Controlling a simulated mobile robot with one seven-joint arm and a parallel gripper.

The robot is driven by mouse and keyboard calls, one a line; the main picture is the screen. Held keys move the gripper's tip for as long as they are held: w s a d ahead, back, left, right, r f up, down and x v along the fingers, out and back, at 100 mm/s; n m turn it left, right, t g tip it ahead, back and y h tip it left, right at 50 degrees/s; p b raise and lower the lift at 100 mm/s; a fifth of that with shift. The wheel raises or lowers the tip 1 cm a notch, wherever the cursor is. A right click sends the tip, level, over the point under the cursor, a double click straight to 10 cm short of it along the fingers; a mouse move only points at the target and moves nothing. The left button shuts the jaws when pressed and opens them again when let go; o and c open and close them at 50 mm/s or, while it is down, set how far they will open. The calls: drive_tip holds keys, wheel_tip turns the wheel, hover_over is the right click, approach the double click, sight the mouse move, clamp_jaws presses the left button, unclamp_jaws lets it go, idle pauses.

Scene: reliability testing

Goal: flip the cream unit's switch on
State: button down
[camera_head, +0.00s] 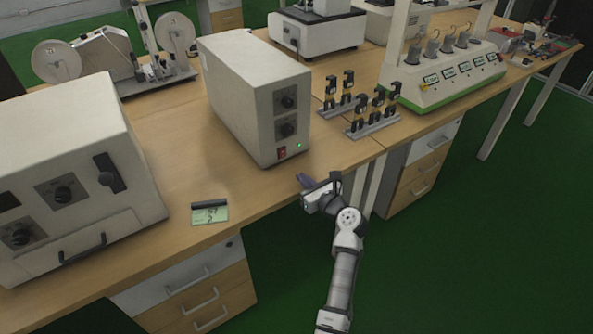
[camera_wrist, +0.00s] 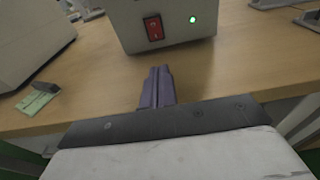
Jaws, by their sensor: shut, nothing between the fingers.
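The cream unit (camera_head: 243,92) is a tall box on the wooden bench, with two dark knobs on its front. Its red rocker switch (camera_head: 282,152) is low on the front, beside a lit green lamp (camera_head: 299,146). In the wrist view the red switch (camera_wrist: 153,28) and the glowing green lamp (camera_wrist: 193,19) show at the top, on the unit's lower front (camera_wrist: 176,40). My gripper (camera_head: 305,181) is at the bench's front edge, in front of the unit. In the wrist view its fingers (camera_wrist: 158,84) are shut together, empty, pointing toward the unit and apart from the switch.
A large cream box with knobs and a handle (camera_head: 75,180) stands at the left. Black fixtures on metal rails (camera_head: 372,125) stand right of the unit. The bench top (camera_head: 180,150) between the two boxes is clear.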

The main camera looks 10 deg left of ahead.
drive_tip(key=s+d, duration=0.4)
drive_tip(key=shift+f+b, duration=0.35)
drive_tip(key=shift+f, duration=0.05)
